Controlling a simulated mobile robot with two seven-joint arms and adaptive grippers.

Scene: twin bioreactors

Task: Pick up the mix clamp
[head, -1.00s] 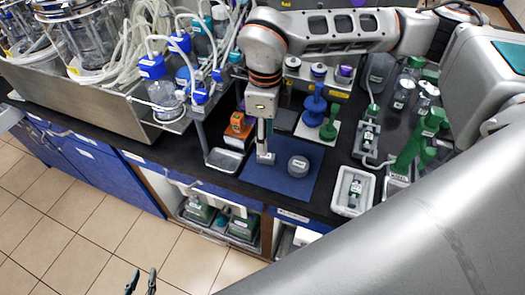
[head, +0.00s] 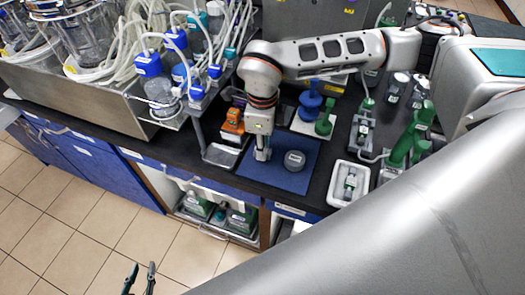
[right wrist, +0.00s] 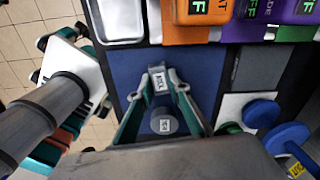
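The mix clamp (right wrist: 157,80) is a small grey piece with a white label, standing on the blue mat (right wrist: 125,62). My right gripper (right wrist: 158,76) points down over the mat, with its two green-sided fingers on either side of the clamp; it also shows in the head view (head: 262,153). The fingertips are very close to the clamp, but I cannot tell whether they press on it. In the head view the clamp is mostly hidden by the fingers. My left gripper (head: 140,277) is open and empty over the floor, at the bottom edge.
A round grey labelled puck (head: 294,160) sits on the mat just right of the clamp. A metal tray (head: 221,155) and an orange block (head: 233,120) stand to the left. Blue and green pieces (head: 310,105) stand behind the mat. A white tray (head: 348,185) is to the right.

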